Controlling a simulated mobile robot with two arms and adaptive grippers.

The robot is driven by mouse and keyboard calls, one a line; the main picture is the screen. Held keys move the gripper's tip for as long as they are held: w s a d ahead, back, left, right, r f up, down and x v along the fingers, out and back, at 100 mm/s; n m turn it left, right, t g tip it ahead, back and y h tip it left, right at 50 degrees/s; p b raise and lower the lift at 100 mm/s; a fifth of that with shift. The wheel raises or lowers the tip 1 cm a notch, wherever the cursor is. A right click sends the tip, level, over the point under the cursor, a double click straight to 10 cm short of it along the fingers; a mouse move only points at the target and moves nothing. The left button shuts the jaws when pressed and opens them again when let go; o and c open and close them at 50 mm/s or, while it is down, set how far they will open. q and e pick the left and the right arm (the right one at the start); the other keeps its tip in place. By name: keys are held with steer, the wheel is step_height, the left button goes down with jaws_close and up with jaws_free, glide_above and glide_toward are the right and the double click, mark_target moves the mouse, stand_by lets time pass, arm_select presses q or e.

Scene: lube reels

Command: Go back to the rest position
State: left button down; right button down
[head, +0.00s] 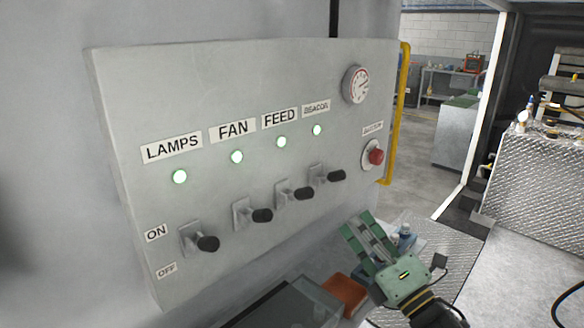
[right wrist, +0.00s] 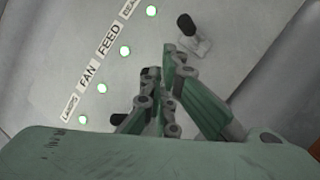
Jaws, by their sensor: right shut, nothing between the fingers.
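The grey control panel (head: 130,110) fills the left and middle of the head view, with labels LAMPS, FAN, FEED and BEACON. Below them are black-knobbed levers: the LAMPS lever (head: 208,243), FAN lever (head: 262,215), FEED lever (head: 302,193) and BEACON lever (head: 335,175). The green light above each lever is lit. My right gripper (head: 358,226) is shut and empty, below and right of the BEACON lever, apart from it in the picture. In the right wrist view its closed fingers (right wrist: 172,58) overlap part of the panel; one lever knob (right wrist: 187,24) shows clear beyond them. My left gripper is out of view.
A round gauge (head: 355,84) and a red button (head: 376,156) sit on the panel's right side, beside a yellow rail (head: 398,110). An orange-brown bin (head: 344,291) lies below, near my right gripper. A diamond-plate box (head: 530,175) stands at the right.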

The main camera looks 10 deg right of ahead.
steer(key=s+d+f+m+g+h, duration=0.1)
steer(key=s+f+m+g+h, duration=0.4)
steer(key=f+m, duration=0.5)
steer(key=s+d+f+m+g+h, duration=0.1)
steer(key=s+f+m+g+h, duration=0.25)
steer(key=s+f+m, duration=0.6)
steer(key=s+a+f+m+g, duration=0.2)
steer(key=s+f+m+g, duration=0.5)
steer(key=s+f, duration=0.8)
steer(key=s+f+n+g, duration=0.1)
steer(key=s+f, duration=0.1)
steer(key=f, duration=1)
steer(key=s+f+g, duration=0.2)
steer(key=f, duration=0.9)
steer(key=s+d+f, duration=0.3)
steer(key=s+f, duration=1.3)
steer(key=f, duration=0.1)
steer(key=shift+s+g, duration=0.3)
steer(key=shift+g, duration=0.05)
